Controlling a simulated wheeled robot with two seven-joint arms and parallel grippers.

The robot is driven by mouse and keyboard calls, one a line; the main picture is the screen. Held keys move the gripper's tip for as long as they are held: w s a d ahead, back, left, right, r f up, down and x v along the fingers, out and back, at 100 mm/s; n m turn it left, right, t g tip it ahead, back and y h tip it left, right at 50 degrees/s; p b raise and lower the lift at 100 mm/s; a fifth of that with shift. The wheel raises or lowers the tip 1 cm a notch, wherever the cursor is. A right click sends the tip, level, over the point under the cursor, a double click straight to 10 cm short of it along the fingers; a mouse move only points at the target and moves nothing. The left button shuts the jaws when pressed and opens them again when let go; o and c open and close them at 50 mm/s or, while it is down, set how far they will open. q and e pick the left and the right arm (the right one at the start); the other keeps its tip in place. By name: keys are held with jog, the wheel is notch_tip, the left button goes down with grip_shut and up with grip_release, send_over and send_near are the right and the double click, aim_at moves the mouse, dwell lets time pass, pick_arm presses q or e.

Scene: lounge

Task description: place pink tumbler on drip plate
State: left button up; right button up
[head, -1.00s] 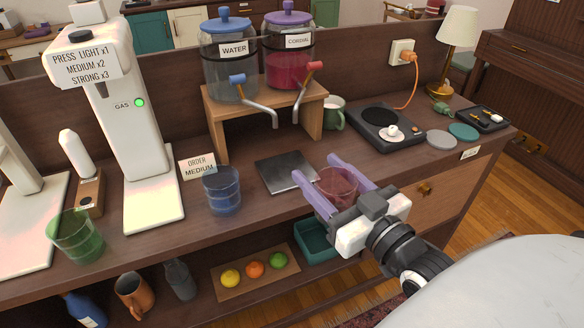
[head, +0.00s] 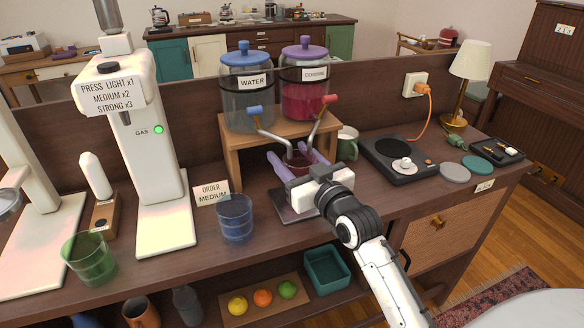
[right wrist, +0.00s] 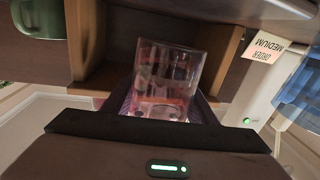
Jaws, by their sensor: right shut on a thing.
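The pink tumbler (head: 301,166) is clear and pinkish, and it is held between the purple fingers of my right gripper (head: 298,160). It also shows upright between the fingers in the right wrist view (right wrist: 165,80). The gripper reaches over the dark metal drip plate (head: 284,207), in front of the wooden stand and below the taps. My gripper hides much of the plate. I cannot tell whether the tumbler's base touches anything. My left gripper is not in view.
The water jar (head: 247,90) and cordial jar (head: 304,85) stand on the wooden stand (head: 231,145), their taps close above the tumbler. A blue tumbler (head: 235,218) is left of the plate. A green mug (head: 347,145) and black hot plate (head: 396,160) are to the right.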

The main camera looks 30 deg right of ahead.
jog(key=shift+f, duration=1.5)
jog(key=shift+f, duration=0.15)
jog(key=o, duration=1.2)
jog(key=shift+s, duration=0.1)
jog(key=shift+o, duration=0.2)
jog(key=s, duration=0.4)
jog(key=s+a, duration=0.1)
jog(key=s, duration=0.7)
jog(key=shift+a, duration=0.15)
